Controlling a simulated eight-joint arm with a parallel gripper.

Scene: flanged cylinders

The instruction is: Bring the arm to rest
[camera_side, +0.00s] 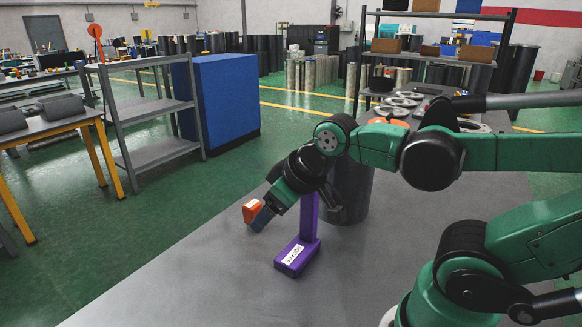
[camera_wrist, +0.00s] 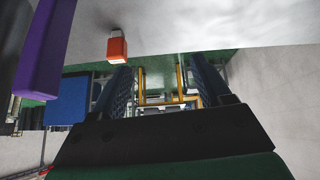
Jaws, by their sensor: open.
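My gripper (camera_side: 262,217) is low over the grey table, left of a purple stand, with its fingers pointing down and left. In the wrist view my gripper (camera_wrist: 158,68) is open, with two dark blue fingers apart and nothing between them. An orange block (camera_side: 251,209) with a pale label is just beside the fingertips in the side view. In the wrist view the orange block (camera_wrist: 117,47) lies outside the gap, past the left finger. I cannot tell whether a finger touches it.
The purple stand (camera_side: 309,218) has an upright post and a labelled base; its post shows in the wrist view (camera_wrist: 45,45). A large dark cylinder (camera_side: 352,190) stands right behind it. Grey flanged rings (camera_side: 402,101) lie farther back. The front left of the table (camera_side: 190,290) is clear.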

